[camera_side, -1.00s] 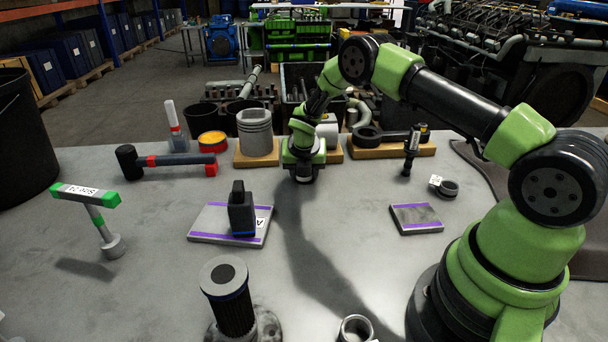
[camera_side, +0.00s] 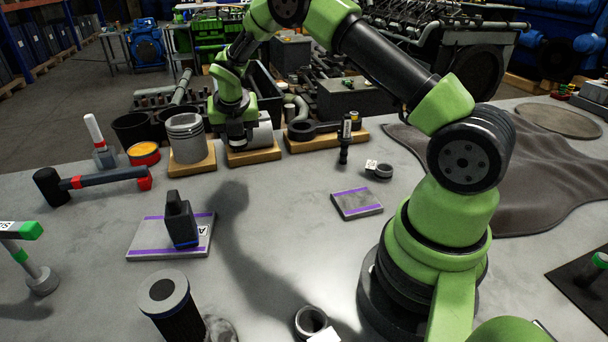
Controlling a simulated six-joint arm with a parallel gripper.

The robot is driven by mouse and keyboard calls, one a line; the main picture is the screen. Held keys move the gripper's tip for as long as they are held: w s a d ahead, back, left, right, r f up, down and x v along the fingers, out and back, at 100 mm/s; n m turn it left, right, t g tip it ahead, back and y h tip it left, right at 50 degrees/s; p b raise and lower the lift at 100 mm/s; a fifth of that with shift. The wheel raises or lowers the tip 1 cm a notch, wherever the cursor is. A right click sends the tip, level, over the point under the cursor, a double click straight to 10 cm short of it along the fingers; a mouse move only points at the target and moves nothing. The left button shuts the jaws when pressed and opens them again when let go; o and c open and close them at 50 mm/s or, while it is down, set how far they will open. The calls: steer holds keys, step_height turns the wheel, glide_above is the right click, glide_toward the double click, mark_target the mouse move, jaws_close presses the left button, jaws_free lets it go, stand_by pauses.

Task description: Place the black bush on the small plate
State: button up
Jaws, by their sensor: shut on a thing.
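The small plate (camera_side: 357,203) is grey with purple edge stripes. It lies bare on the bench, right of the middle. My gripper (camera_side: 238,138) is at the back of the bench, above and in front of a wooden block, left of and behind the small plate. It is shut on a dark piece that is mostly hidden, so I cannot tell whether this is the black bush. A dark ring with a white tag (camera_side: 380,171) lies behind the small plate. A greyer ring (camera_side: 310,320) with a tag lies at the front edge.
A larger plate (camera_side: 140,246) carries a black block (camera_side: 180,220). A black upright tool (camera_side: 345,140) stands behind the small plate. A piston (camera_side: 187,138), hammer (camera_side: 100,180) and dark cylinder (camera_side: 172,305) stand or lie to the left. The bench between the plates is clear.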

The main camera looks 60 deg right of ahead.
steer(key=s+d+m+g+h, duration=0.1)
steer(key=s+d+m+g, duration=0.25)
steer(key=s+m, duration=0.45)
steer(key=m+g+y, duration=0.4)
steer(key=m+y, duration=0.2)
steer(key=m, duration=1.5)
glide_above(363, 203)
steer(key=w, duration=0.1)
step_height(363, 203, down, 4)
steer(key=shift+w+r, duration=0.1)
steer(key=shift+r, duration=0.1)
steer(key=shift+d+f, duration=0.1)
steer(key=shift+f, duration=2.3)
steer(key=o, duration=1.1)
steer(key=shift+f, duration=0.1)
steer(key=shift+o, duration=0.2)
